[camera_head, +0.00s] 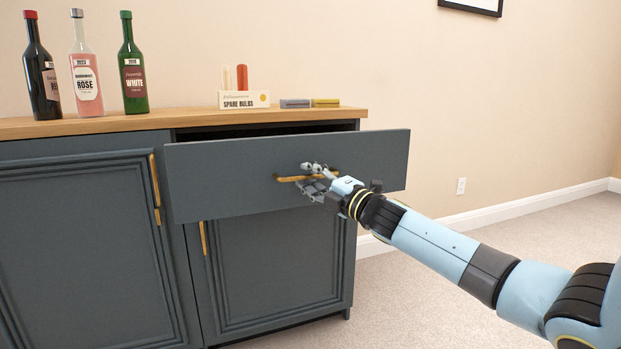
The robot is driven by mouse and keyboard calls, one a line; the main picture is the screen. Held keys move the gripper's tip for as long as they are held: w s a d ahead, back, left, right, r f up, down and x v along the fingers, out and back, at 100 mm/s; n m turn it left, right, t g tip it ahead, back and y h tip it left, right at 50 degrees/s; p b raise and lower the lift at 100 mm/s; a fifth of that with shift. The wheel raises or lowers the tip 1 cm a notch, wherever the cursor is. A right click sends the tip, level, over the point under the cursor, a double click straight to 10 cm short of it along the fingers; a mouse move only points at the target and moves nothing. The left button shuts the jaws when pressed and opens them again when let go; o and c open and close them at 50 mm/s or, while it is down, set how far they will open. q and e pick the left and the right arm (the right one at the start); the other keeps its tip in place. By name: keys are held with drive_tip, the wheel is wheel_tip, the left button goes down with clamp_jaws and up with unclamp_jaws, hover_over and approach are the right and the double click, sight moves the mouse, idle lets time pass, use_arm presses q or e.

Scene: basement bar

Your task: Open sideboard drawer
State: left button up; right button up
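The blue-grey sideboard (270,275) has a wooden top and stands against the wall. Its upper right drawer (225,180) is pulled out, with a dark gap between the drawer front and the top. A brass handle (290,179) runs across the drawer front. My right gripper (312,178) is at this handle, with one finger above it and the other below. The fingers are around the handle's right part. How tightly they close on it is too small to tell. My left gripper is out of view.
Three bottles, dark (42,80), rose (86,80) and green (133,75), stand on the top's left part. A spare bulbs box (243,100) and two small flat boxes (310,103) lie further right. Cabinet doors are shut below. Carpet (440,290) on the right is clear.

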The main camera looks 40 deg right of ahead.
drive_tip(key=shift+o, duration=0.6)
drive_tip(key=v, duration=1.2)
